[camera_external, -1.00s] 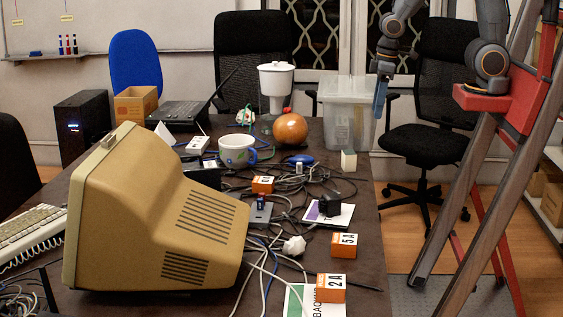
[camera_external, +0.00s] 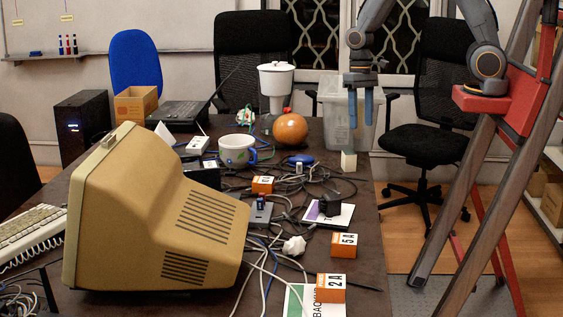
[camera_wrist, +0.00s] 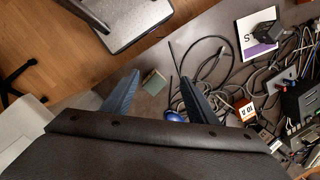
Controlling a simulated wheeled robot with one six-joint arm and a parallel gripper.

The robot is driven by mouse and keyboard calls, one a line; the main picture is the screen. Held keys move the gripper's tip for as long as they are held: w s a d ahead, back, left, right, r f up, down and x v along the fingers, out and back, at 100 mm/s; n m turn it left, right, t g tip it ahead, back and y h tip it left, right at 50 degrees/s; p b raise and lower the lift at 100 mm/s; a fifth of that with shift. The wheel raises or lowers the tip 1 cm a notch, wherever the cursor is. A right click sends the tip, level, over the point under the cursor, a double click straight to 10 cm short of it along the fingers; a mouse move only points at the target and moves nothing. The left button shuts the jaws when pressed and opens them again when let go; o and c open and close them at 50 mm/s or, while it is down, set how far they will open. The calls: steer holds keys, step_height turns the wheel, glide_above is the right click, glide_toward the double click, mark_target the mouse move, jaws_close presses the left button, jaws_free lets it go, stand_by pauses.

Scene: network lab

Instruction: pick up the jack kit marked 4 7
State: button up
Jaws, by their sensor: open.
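No label reading 4 7 is legible in either view. An orange and white box (camera_external: 262,185) stands mid-table among cables, its mark too small to read surely. An orange box marked 5A (camera_external: 344,245) and one marked 2A (camera_external: 331,287) stand nearer the front right. In the wrist view an orange box with a white label (camera_wrist: 245,111) lies right of the fingers. My gripper (camera_external: 361,120) is open and empty, above the table's far right part. In the wrist view my gripper (camera_wrist: 157,88) has a small pale block (camera_wrist: 153,82) showing between its fingers, below them.
The pale block also shows at the table's right edge (camera_external: 348,161). A clear bin (camera_external: 340,113) stands behind it. An orange round object (camera_external: 290,129), a mug (camera_external: 238,151), loose cables and a big beige monitor (camera_external: 150,220) crowd the table. A ladder (camera_external: 450,210) stands at right.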

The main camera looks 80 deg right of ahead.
mark_target(349, 152)
steer(key=w+d+f+m, duration=0.1)
steer(key=f+m, duration=0.1)
steer(key=w+d+f+m+y, duration=0.1)
steer(key=f+m, duration=0.1)
steer(key=w+d+f+m+y, duration=0.1)
steer(key=d+f+m, duration=0.1)
steer(key=m, duration=0.1)
steer(key=shift+w, duration=0.4)
steer(key=shift+d+p+x, duration=0.15)
steer(key=shift+p+x, duration=0.35)
steer(key=shift+x, duration=1.45)
steer(key=shift+d+p+x, duration=0.15)
steer(key=shift+p+x, duration=0.35)
steer(key=shift+x, duration=1.5)
steer(key=shift+f, duration=0.1)
steer(key=c, duration=1.2)
